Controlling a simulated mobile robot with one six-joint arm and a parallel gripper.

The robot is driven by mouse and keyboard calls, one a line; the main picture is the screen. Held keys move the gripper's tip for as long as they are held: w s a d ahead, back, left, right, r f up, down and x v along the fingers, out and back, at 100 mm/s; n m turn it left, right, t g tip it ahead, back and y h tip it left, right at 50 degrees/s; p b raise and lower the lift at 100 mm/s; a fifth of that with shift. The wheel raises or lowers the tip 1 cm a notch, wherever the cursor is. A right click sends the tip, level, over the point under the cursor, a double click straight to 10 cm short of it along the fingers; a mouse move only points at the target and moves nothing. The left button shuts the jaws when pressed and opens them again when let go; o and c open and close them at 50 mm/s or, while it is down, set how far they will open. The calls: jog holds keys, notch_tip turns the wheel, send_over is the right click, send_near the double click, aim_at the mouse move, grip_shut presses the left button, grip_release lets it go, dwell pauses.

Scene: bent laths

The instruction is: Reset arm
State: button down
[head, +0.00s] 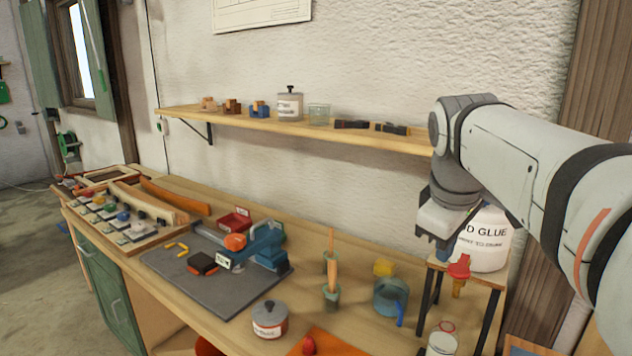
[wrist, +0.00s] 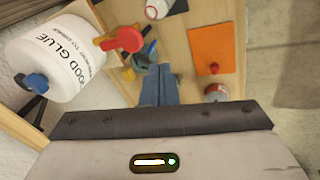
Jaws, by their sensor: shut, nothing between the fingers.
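My gripper (head: 443,254) points down at the right of the head view, beside the white wood glue jug (head: 487,240) and close to the small raised stand (head: 487,278). In the wrist view, its two blue fingers (wrist: 159,84) lie together, shut with nothing between them. The jug (wrist: 62,55) is left of the fingers there, and the red spout part (wrist: 122,40) sticks out toward them. The gripper hides part of the jug in the head view. My arm reaches in from the right edge.
The workbench (head: 350,248) holds a grey mat (head: 185,268) with a blue vise (head: 268,245), a lidded tin (head: 270,318), a blue-grey mug (head: 390,297) and an orange sheet (head: 328,343). A wall shelf (head: 230,120) with small items runs behind. Open space lies above the bench.

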jog(key=s+a+f+m, duration=0.2)
jog(key=s+f, duration=0.1)
jog(key=f, duration=0.3)
jog(key=s+a+f+m+y, duration=0.1)
jog(key=s+a+f+m, duration=0.2)
jog(key=f, duration=0.4)
jog(key=s+a+f+m+y, duration=0.1)
jog(key=s+a+f+m, duration=0.1)
jog(key=s+f, duration=0.2)
notch_tip(320, 180, down, 3)
jog(key=shift+s+a+r+m+g, duration=0.1)
jog(key=shift+s+a+m+g, duration=0.05)
jog(key=shift+s+m+g, duration=0.15)
jog(key=c, duration=2.2)
grip_release()
